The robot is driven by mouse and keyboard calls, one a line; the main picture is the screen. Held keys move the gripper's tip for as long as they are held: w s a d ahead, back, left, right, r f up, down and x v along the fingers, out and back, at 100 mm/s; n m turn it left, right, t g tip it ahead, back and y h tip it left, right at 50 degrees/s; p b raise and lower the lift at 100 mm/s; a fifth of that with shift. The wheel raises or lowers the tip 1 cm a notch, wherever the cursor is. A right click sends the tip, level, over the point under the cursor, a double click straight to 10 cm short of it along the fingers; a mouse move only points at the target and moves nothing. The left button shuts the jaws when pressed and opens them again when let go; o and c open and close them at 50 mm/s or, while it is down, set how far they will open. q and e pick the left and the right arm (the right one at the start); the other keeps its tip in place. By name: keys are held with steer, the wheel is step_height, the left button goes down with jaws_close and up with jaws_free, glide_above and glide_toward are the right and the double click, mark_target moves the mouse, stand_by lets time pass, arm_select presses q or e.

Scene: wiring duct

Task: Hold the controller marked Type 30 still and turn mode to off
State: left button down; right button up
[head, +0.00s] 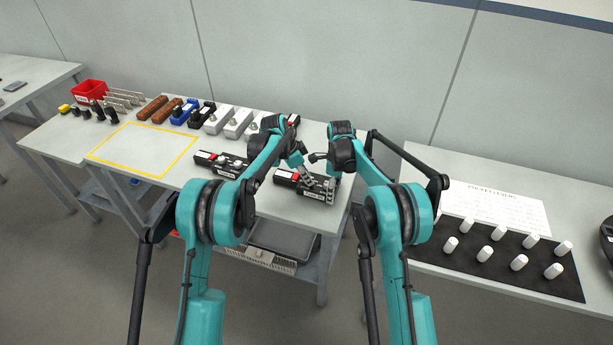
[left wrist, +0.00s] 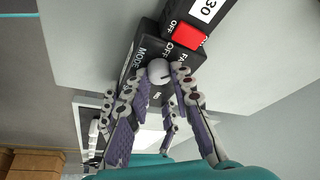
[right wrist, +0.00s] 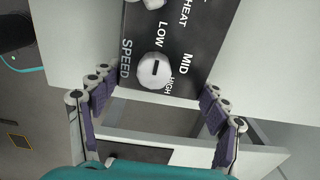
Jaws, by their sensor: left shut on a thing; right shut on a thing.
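The Type 30 controller (head: 286,176) is a black box near the right end of the bench. The left wrist view shows its "30" label (left wrist: 207,10), a red switch (left wrist: 187,36) and a light round mode knob (left wrist: 158,71) by the words MODE, OFF and FA. My left gripper (head: 306,172) is shut on this knob; its pointer is mostly hidden. My right gripper (right wrist: 158,84) is shut on the controller body, one finger on each side of the end with the speed knob (right wrist: 155,70). The speed knob sits between those fingers, by LOW, MID and HIGH.
A second black controller (head: 222,163) lies to the left. A yellow outlined area (head: 142,150) is empty. Blocks, grey boxes and a red bin (head: 90,90) line the back. A side table holds a black mat (head: 487,262) with white cylinders.

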arm_select(q)
steer(key=shift+n, duration=0.3)
steer(key=n+t, duration=0.1)
steer(key=n, duration=0.1)
steer(key=shift+s+d+n+y, duration=0.1)
steer(key=shift+n+y, duration=0.2)
steer(key=shift+n+t+y, duration=0.4)
steer(key=shift+n+t, duration=0.1)
steer(key=shift+n, duration=1.2)
steer(key=c, duration=1.3)
jaws_free()
steer(key=v, duration=1.2)
